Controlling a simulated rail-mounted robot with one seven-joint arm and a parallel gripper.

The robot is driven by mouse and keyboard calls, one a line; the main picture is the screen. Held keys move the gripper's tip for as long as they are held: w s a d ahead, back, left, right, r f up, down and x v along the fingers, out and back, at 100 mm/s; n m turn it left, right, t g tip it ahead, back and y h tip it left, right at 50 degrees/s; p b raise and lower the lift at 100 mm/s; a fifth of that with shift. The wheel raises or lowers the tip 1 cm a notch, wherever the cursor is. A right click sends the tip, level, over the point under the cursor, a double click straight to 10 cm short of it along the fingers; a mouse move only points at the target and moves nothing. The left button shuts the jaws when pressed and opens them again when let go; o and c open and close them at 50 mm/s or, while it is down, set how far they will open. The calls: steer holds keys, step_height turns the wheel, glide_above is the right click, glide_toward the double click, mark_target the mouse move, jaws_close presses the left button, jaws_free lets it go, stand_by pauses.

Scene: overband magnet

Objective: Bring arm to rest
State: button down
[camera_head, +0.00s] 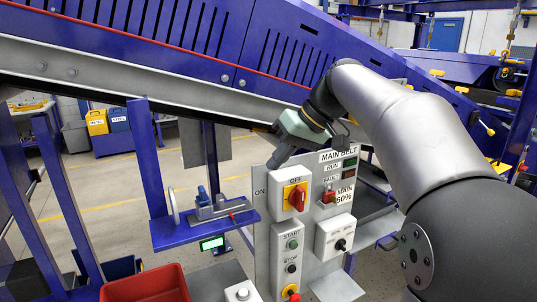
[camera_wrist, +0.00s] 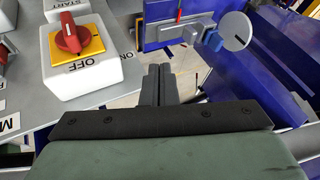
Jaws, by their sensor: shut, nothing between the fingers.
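My gripper (camera_head: 273,164) is at the end of my grey arm, in front of the upper left corner of the control panel (camera_head: 262,240). Its dark fingers are shut and empty. In the wrist view the shut fingers (camera_wrist: 159,70) point away from the camera, with the red rotary switch (camera_wrist: 67,36) to their left. This switch (camera_head: 297,196) sits on a yellow plate on a white box, beside the OFF and ON labels. The fingers appear close to the box's upper left; I cannot tell whether they touch the panel.
A blue shelf with a small grey device (camera_head: 218,208) stands left of the panel. A red bin (camera_head: 146,284) is at the lower left. The blue conveyor frame (camera_head: 240,45) slopes across behind my arm.

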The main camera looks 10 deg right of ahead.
steer(key=s+d+f+m+h, duration=0.2)
steer(key=s+f+h, duration=0.1)
steer(key=s+f, duration=1)
steer(key=s+d+f+m+g+h, duration=0.1)
steer(key=s+d+f+m+h, duration=0.1)
steer(key=s+f, duration=1.1)
steer(key=shift+d+f+m+g+h, duration=0.35)
steer(key=shift+f+m+h, duration=0.2)
steer(key=shift+h, duration=0.35)
steer(key=shift+s, duration=0.1)
